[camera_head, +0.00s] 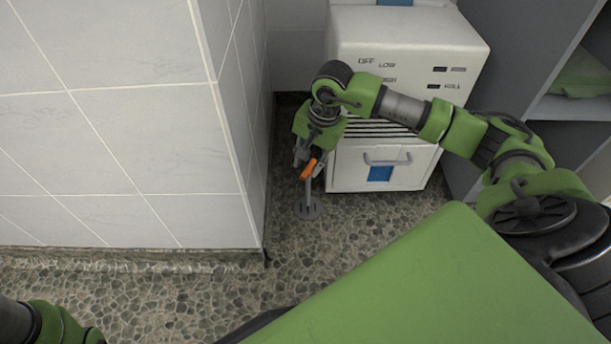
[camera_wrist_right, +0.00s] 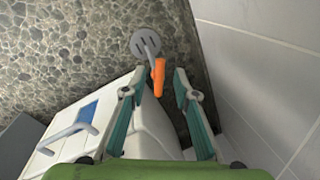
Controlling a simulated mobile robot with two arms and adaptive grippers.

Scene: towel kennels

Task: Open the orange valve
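The orange valve handle (camera_head: 308,169) sits on top of a thin grey pipe (camera_head: 308,192) that rises from a round grey floor plate (camera_head: 308,209), beside the tiled wall corner. My right gripper (camera_head: 304,160) reaches down to it and partly covers it in the head view. In the right wrist view the orange valve handle (camera_wrist_right: 158,78) shows between and just beyond the tips of my right gripper (camera_wrist_right: 153,82). The two fingers are apart, with gaps on both sides of the handle. My left gripper is out of view; only a bit of my left arm shows at the lower left.
A tiled wall block (camera_head: 120,130) is close on the left. A grey shelf (camera_head: 575,108) is at the right. The pebbled floor (camera_head: 200,292) in front is clear.

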